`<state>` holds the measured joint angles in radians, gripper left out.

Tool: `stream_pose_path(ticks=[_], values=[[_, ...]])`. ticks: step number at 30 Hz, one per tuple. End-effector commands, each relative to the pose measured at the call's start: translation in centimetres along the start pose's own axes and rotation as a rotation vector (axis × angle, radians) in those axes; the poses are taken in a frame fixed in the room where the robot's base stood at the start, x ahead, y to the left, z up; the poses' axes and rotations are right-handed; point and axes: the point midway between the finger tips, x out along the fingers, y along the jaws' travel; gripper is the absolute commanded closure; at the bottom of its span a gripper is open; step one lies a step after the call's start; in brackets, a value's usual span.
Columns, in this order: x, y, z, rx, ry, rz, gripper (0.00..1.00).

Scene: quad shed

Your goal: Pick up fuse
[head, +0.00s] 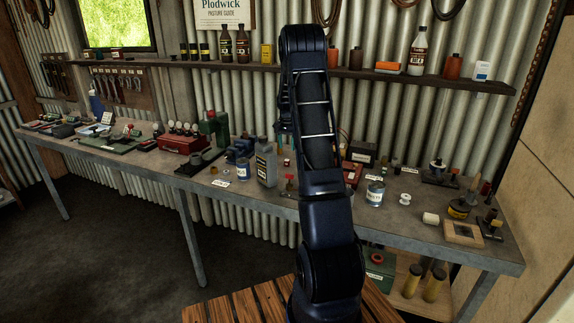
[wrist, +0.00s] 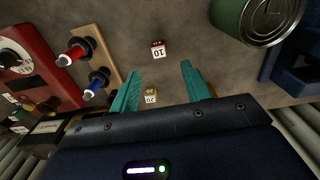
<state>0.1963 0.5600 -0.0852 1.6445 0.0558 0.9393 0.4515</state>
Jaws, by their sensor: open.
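Two small block-like fuses lie on the grey workbench in the wrist view. A red and white fuse marked 10 (wrist: 158,49) lies just beyond my fingertips, roughly in line with the gap. A yellowish fuse marked 20 (wrist: 151,96) lies nearer, seen between the teal fingers. My gripper (wrist: 160,72) is open and empty above the bench, with its fingers wide apart. I cannot tell its exact height. In the head view my arm hides most of the gripper and the bench under it.
A red meter box (wrist: 38,62) and a wooden strip with red and blue terminals (wrist: 98,60) stand left of the fingers. A green can (wrist: 262,20) stands to the right. In the head view the workbench (head: 395,228) is crowded; a shelf (head: 370,75) runs above.

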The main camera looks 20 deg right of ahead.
Motion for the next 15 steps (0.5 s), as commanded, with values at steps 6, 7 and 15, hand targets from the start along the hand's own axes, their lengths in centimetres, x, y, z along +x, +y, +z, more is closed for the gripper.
stream_pose_path(ticks=[6, 7, 15], values=[[3.1, 0.0, 0.1, -0.001, -0.002, 0.001, 0.53], [3.3, 0.0, 0.1, -0.001, -0.002, 0.001, 0.53], [5.2, 0.1, 0.2, -0.001, -0.002, 0.001, 0.53]])
